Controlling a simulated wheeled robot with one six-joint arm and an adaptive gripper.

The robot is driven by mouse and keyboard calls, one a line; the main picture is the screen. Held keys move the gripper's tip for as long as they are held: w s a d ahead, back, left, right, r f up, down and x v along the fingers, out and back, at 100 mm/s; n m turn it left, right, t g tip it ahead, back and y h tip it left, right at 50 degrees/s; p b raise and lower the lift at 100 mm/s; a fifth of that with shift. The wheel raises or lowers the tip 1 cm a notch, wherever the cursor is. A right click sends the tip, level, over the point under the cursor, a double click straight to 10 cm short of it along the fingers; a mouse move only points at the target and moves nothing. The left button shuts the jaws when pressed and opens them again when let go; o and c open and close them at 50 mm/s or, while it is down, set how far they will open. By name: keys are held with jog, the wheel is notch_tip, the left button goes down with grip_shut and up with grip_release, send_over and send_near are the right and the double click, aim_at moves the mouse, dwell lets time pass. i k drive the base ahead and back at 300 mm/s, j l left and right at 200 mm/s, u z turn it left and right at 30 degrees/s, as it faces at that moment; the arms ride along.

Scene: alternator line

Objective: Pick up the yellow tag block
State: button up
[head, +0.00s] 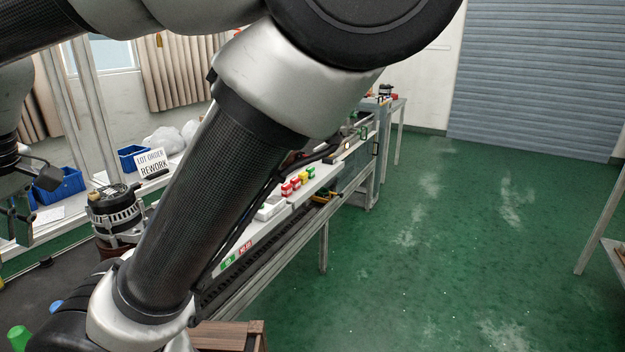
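A row of small tag blocks stands on the white-topped bench behind my arm. Two red blocks (288,187) are at the near end and a green block (311,172) is at the far end. The yellow tag block (304,177) shows as a small patch between red and green, partly hidden by its neighbours. My gripper (20,228) is at the left edge of the head view, partly cut off, far to the left of the blocks. Its fingers are too unclear to tell whether they are open or shut.
An alternator (115,214) stands near my gripper. Blue bins (62,186) and a "LOT ORDER REWORK" sign (152,163) are on the left table. Green and red labels (245,247) mark the bench's front edge. The green floor (440,240) at right is clear. My arm hides much of the bench.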

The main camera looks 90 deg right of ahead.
aim_at(303, 178)
jog(key=z, duration=2.85)
jog(key=i+l+u, duration=0.5)
jog(key=l, duration=0.15)
jog(key=i+l+u, duration=0.3)
jog(key=k+l, duration=0.05)
jog(key=k, duration=0.05)
